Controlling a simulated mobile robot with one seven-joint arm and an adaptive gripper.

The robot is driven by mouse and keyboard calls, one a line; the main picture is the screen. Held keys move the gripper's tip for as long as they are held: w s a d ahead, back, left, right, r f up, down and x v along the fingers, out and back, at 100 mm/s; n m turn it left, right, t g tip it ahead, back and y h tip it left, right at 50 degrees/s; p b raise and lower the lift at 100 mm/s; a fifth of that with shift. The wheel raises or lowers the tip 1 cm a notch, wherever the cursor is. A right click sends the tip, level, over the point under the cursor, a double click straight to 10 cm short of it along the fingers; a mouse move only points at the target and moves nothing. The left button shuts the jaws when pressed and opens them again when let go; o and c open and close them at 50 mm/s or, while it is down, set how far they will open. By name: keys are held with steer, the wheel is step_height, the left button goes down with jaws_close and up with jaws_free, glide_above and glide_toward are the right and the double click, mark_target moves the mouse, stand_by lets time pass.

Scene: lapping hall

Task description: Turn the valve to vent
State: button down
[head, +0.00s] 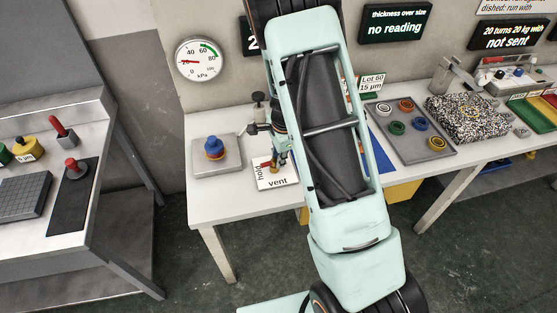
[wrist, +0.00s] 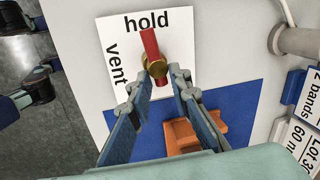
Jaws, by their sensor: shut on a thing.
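The valve has a red bar handle (wrist: 149,42) on a brass hub (wrist: 156,66), mounted on a white card (wrist: 186,22) marked hold and vent. In the wrist view, one end of the handle points at the word hold; vent is on the left side. My gripper (wrist: 160,80) is shut on the near end of the handle, with a fingertip on each side. In the head view the card (head: 277,182) lies on the bench, and my gripper (head: 279,158) is over it. My arm and gripper partly hide the valve there.
A pressure gauge (head: 200,60) in kPa hangs on the wall. A plate with a blue knob (head: 214,148) stands left of the card. An orange block (wrist: 205,132) and a blue mat (wrist: 240,108) lie close to my gripper. A tray of rings (head: 432,147) is to the right.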

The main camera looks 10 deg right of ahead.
steer(key=n+b, duration=0.2)
steer(key=n, duration=0.1)
steer(key=n+b, duration=0.1)
steer(key=b, duration=0.1)
steer(key=shift+w+f+n+y, duration=0.2)
steer(key=shift+w+n+y, duration=0.1)
steer(key=shift+y, duration=0.1)
steer(key=n+b, duration=0.2)
steer(key=n, duration=0.1)
steer(key=shift+w+n+g+b, duration=0.2)
steer(key=shift+n+g+b, duration=0.1)
steer(key=shift+g+b, duration=0.1)
steer(key=n, duration=0.2)
steer(key=n+b, duration=0.1)
steer(key=n, duration=0.1)
steer(key=shift+w+a+r+g+y+b, duration=0.1)
steer(key=shift+w+a+g+y+b, duration=0.1)
steer(key=shift+g+y+b, duration=0.15)
steer(key=shift+w+a+r+n+g, duration=0.1)
steer(key=shift+a+n+g, duration=0.1)
steer(key=shift+n, duration=0.85)
steer(key=shift+a+n+g, duration=0.1)
steer(key=shift+n+g, duration=0.05)
steer(key=shift+n, duration=0.9)
steer(key=c, duration=1.8)
jaws_free()
steer(key=shift+o, duration=0.2)
